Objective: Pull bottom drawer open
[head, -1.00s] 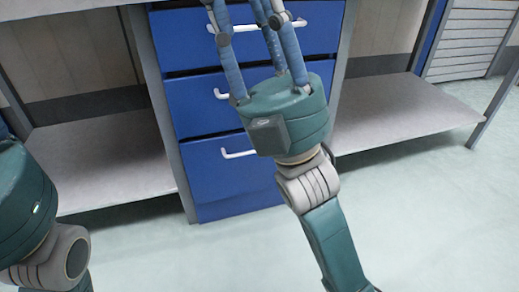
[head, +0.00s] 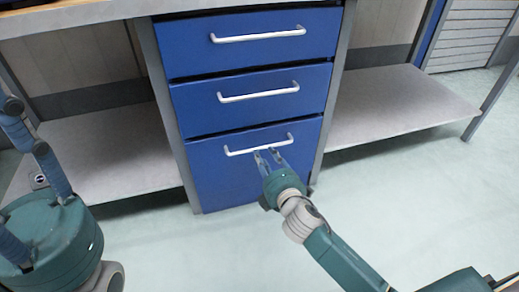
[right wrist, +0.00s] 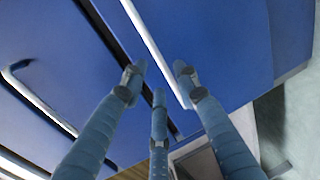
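The blue bottom drawer (head: 215,178) sits lowest in a stack and looks shut, flush with the frame. Its white bar handle (head: 240,151) runs across near the top of its face. My right gripper (head: 266,155) is in front of this drawer, its fingertips at the handle. In the right wrist view its three fingers (right wrist: 158,75) are spread, with a white bar (right wrist: 150,48) running between the tips; contact cannot be told. My left gripper (head: 28,130) is at the left edge, fingers apart and empty, away from the drawers.
The middle drawer (head: 205,108) and top drawer (head: 190,40) above are shut, with similar white handles. Grey shelves (head: 110,150) and (head: 395,105) flank the stack. The pale floor (head: 420,200) in front is clear.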

